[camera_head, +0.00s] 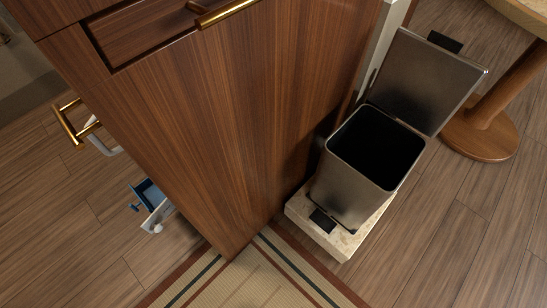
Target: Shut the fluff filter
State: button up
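A small blue drawer-like piece (148,192) with a light grey front (158,214) sticks out low behind the left edge of the wooden cabinet. It looks like the fluff filter, pulled out above the floor. The cabinet hides the appliance it belongs to, so how far out it sits cannot be told. My gripper is not in this view.
The wooden cabinet (190,110) with a brass drawer handle (225,12) fills the middle. A brass handle (68,124) juts out at left. An open-lidded metal bin (340,187) stands on a stone slab (300,208) at right. The left floor (60,220) is clear.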

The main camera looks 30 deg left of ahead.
aim_at(149, 194)
jog(key=u, duration=1.95)
jog(key=i+j, duration=0.1)
jog(key=j, duration=0.35)
jog(key=i+j, duration=0.15)
jog(key=j, duration=0.3)
jog(key=i+j, duration=0.1)
jog(key=j, duration=0.35)
